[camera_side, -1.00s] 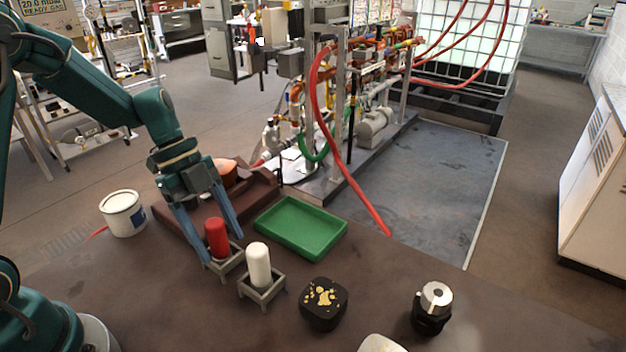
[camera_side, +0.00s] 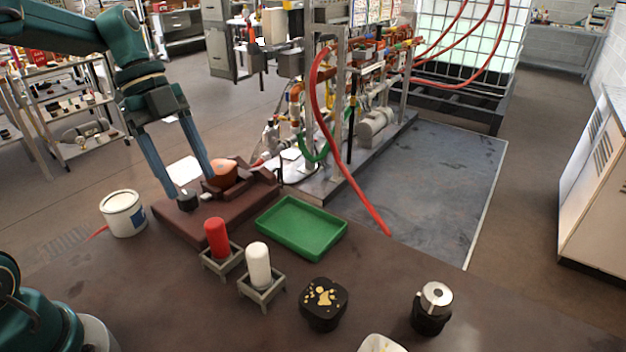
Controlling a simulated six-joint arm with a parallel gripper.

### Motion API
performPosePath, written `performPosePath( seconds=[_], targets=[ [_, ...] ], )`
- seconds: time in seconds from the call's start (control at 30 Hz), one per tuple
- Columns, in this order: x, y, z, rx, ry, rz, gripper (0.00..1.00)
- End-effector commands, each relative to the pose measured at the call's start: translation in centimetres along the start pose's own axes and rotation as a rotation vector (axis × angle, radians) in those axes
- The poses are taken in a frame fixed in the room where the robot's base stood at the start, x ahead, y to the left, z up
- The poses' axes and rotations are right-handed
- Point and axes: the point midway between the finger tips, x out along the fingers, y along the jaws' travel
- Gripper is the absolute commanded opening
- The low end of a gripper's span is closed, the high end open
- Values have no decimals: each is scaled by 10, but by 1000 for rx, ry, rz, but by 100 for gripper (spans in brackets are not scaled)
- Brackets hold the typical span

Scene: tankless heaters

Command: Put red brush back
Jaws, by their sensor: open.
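The red brush (camera_side: 216,237) stands upright in a small grey square holder (camera_side: 222,264) on the brown table. A white brush-like cylinder (camera_side: 258,264) stands upright in a matching grey holder (camera_side: 262,292) just to its right and nearer the camera. My gripper (camera_side: 190,188) is open and empty, above and to the left of the red brush, over the dark red-brown board. Its two blue fingers are spread and apart from the red brush.
An orange rounded object (camera_side: 222,175) and a small dark cylinder (camera_side: 187,200) sit on the red-brown board (camera_side: 205,222). A white can (camera_side: 123,214) stands left. A green tray (camera_side: 302,227), a black gold-spotted block (camera_side: 323,305) and a black-and-silver object (camera_side: 432,308) stand to the right.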

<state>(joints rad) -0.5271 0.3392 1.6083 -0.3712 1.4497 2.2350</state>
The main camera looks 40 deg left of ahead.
Motion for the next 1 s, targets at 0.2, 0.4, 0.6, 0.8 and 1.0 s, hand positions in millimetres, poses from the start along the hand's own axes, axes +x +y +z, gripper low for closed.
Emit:
performPosePath(
  seconds=[0.2, 0.4, 0.6, 0.8, 1.0],
  targets=[
    [-10, 3, -4, -36, -19, -3, 67],
    [-8, 22, -29, -312, -137, -69, 67],
    [-1, 53, -51, -708, -229, -255, 67],
    [9, 83, -62, -1070, -184, -494, 67],
    [20, 101, -64, -1329, -45, -665, 67]
  ],
)
